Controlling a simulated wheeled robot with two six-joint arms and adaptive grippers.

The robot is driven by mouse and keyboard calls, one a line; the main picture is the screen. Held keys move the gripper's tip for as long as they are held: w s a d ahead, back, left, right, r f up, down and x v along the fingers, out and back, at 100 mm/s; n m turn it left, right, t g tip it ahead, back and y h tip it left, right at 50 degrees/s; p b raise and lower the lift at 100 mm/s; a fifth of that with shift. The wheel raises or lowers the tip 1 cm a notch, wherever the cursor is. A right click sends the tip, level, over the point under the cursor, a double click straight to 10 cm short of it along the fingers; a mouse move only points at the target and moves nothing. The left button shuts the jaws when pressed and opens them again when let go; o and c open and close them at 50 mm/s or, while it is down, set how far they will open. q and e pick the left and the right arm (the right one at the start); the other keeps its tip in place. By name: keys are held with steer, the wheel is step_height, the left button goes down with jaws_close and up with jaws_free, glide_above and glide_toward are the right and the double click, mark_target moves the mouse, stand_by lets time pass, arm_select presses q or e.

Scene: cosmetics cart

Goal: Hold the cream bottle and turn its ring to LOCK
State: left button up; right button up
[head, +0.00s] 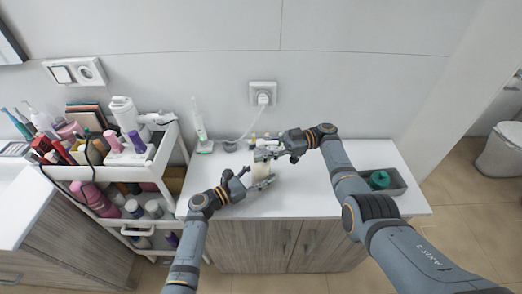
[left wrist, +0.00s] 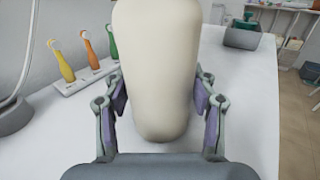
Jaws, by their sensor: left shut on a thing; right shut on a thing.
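The cream bottle (head: 260,172) stands over the white counter in the middle of the head view, partly covered by both grippers. In the left wrist view the bottle (left wrist: 156,65) is a large pale cream body filling the middle. My left gripper (head: 262,184) is shut on its lower body, with one finger on each side. My right gripper (head: 267,154) is shut at the top of the bottle, where the ring would sit. The ring and its LOCK mark are hidden or too small to make out.
A white counter (head: 330,203) carries a grey tray (head: 398,184) with a green item (head: 379,179) at the right. A rack with several coloured brushes (left wrist: 90,75) stands behind the bottle. A loaded white cart (head: 150,170) is at the left. A wall socket (head: 263,95) has a plugged cable.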

steer(key=shift+f, duration=0.15)
stand_by(0.4)
steer(key=o, duration=1.2)
steer(key=shift+g, duration=0.3)
steer(key=shift+r, duration=0.25)
step_height(320, 180, up, 10)
steer(key=shift+f, duration=0.15)
